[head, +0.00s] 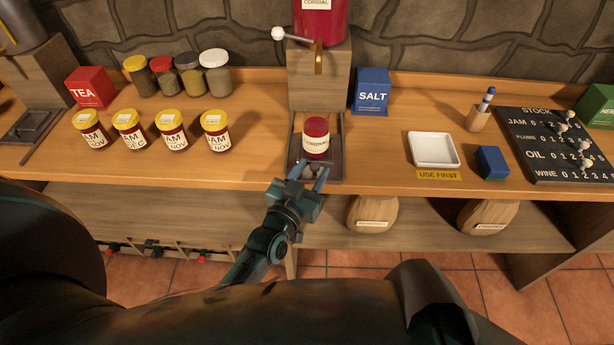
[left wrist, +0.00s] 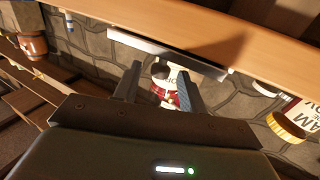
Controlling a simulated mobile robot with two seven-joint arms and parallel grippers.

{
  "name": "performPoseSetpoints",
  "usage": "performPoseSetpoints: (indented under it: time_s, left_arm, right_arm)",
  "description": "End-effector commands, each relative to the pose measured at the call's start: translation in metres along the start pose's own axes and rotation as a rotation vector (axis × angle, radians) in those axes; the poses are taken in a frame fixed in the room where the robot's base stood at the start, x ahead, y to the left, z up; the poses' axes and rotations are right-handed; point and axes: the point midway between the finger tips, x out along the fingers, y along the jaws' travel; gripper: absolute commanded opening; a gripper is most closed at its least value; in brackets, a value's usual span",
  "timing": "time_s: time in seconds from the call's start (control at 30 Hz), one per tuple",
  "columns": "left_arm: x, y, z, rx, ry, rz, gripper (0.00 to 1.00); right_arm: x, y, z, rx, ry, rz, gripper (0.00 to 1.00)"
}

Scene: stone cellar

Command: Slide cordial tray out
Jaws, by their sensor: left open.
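The cordial tray (head: 334,170) is a dark shallow tray under the cordial dispenser (head: 319,75). A red cordial jar (head: 316,139) with a cream label stands upright on it. My left gripper (head: 308,173) is open at the tray's front edge, its fingers pointing at it. In the left wrist view the tray's front (left wrist: 140,45) runs above the two spread fingers (left wrist: 158,86). A small dark knob (left wrist: 161,69) shows between them; I cannot tell whether either finger touches it. My right gripper is not in view.
Several jam jars (head: 171,128) stand left of the tray. A blue salt box (head: 372,92), a white dish (head: 433,149) and a blue block (head: 491,162) are to the right. Sacks (head: 373,212) sit on the shelf below. The wooden counter (head: 255,165) is clear just beside the tray.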

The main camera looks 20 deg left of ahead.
Motion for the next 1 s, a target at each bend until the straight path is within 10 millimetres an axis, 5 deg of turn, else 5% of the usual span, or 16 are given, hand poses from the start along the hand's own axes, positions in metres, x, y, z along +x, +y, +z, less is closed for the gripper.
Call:
performPoseSetpoints:
  time_s: [0.17,0.6,1.0]
  left_arm:
    - [-0.018,0.000,0.002,0.000,-0.003,0.000,0.41]
    - [-0.110,0.000,0.001,0.001,-0.004,0.001,0.41]
    - [-0.132,0.000,0.000,0.000,0.000,0.000,0.41]
  right_arm:
    - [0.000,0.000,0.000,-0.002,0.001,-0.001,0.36]
    - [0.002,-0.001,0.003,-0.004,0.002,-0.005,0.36]
    - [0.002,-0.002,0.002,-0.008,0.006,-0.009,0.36]
